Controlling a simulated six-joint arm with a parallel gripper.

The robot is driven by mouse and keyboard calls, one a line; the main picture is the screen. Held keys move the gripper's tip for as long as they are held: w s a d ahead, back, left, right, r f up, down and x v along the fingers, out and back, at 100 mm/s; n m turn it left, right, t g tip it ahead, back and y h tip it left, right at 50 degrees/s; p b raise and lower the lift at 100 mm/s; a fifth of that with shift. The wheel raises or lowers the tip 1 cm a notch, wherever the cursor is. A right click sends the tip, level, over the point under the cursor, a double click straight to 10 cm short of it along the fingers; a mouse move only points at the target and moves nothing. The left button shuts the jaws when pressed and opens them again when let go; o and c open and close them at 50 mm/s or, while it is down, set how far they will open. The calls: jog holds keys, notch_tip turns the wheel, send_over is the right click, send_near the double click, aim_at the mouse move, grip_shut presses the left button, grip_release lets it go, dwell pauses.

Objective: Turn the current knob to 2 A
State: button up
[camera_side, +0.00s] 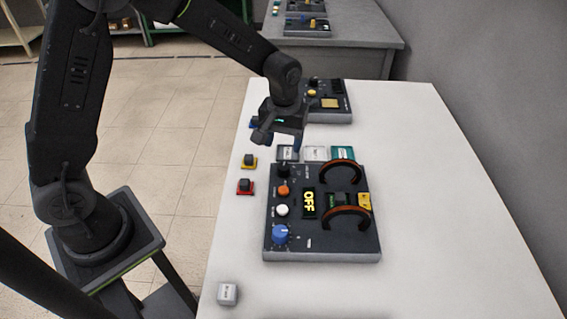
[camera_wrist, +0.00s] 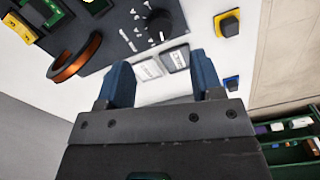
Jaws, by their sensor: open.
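I cannot read which is labelled current. In the wrist view the black knob (camera_wrist: 159,26) has a white pointer line and a dotted scale beside it. My gripper (camera_side: 280,139) is open and empty, above the table just beyond the panel's far edge. Its two blue fingers (camera_wrist: 162,72) show apart, short of the black knob.
An orange button (camera_side: 284,190), a white button (camera_side: 282,210) and two copper coils (camera_side: 345,222) are on the panel. Another device (camera_side: 330,104) is behind. The table's right side is clear.

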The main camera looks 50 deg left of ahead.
aim_at(283, 166)
notch_tip(283, 166, down, 8)
jog(key=shift+r, duration=0.1)
dwell(0.4)
jog(key=c, duration=0.9)
